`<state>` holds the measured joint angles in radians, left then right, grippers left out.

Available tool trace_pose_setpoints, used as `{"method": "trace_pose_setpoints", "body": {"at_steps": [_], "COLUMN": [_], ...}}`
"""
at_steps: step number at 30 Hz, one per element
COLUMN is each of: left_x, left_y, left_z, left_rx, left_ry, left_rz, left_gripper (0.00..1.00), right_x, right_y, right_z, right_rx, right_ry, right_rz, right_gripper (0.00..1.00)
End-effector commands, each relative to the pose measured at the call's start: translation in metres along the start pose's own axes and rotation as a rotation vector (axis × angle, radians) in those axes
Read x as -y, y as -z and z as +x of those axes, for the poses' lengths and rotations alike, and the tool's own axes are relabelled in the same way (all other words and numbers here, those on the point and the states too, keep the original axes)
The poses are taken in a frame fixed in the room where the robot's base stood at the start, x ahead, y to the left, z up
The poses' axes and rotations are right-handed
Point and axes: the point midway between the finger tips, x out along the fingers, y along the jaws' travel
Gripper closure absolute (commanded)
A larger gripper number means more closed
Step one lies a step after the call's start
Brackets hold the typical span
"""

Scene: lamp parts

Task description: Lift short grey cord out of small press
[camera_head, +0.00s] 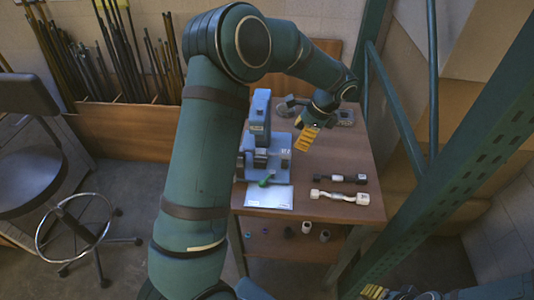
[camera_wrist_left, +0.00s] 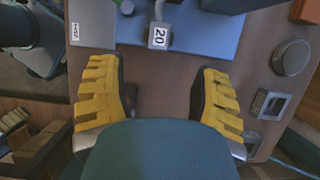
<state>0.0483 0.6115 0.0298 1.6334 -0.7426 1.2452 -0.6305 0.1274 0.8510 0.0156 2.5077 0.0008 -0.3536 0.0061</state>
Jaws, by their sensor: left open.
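The small press (camera_head: 260,118) is blue and stands at the left of the table; its blue base plate also shows in the left wrist view (camera_wrist_left: 205,32). A grey cord end with a white block marked "20" (camera_wrist_left: 158,37) shows at the edge of that plate; the rest of the cord runs out of the frame. My left gripper (camera_head: 307,138) is above the table, right of the press. In the left wrist view its yellow fingers (camera_wrist_left: 160,100) are wide apart and empty, with the block ahead of them, apart. Yellow fingers of my right gripper (camera_head: 375,291) show at the bottom edge.
A dark cord (camera_head: 340,179) and a pale cord (camera_head: 340,196) lie at the table's front right. A white sheet (camera_head: 268,196) lies in front of the press. Metal parts (camera_head: 345,116) sit at the back right. A green rack post (camera_head: 440,170) stands close on the right.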

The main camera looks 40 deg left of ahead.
Motion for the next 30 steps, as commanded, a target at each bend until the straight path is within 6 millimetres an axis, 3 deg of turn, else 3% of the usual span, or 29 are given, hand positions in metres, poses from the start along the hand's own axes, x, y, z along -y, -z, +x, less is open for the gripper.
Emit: {"method": "trace_pose_setpoints", "body": {"at_steps": [3, 13, 21, 29, 30], "left_x": [0.0, -0.001, -0.003, -0.003, -0.003], "left_y": [0.0, 0.001, 0.001, 0.0, 0.0], "left_z": [0.018, 0.038, 0.075, 0.078, 0.078], "left_rx": [0.001, 0.001, 0.001, 0.0, 0.0], "left_ry": [-0.001, -0.001, -0.001, 0.0, 0.0], "left_rz": [-0.001, 0.0, 0.0, -0.001, -0.001], "left_gripper": [0.36, 0.36, 0.36, 0.36, 0.44], "right_x": [-0.001, -0.003, -0.006, -0.005, -0.005], "right_y": [-0.001, -0.003, -0.005, -0.005, -0.005], "right_z": [0.004, 0.007, 0.015, 0.015, 0.015], "right_rx": [0.003, 0.007, 0.011, 0.01, 0.01], "right_ry": [0.0, 0.001, 0.001, 0.001, 0.001], "right_rz": [-0.001, -0.002, -0.004, -0.004, -0.004], "right_gripper": [0.45, 0.45, 0.45, 0.45, 0.45]}}
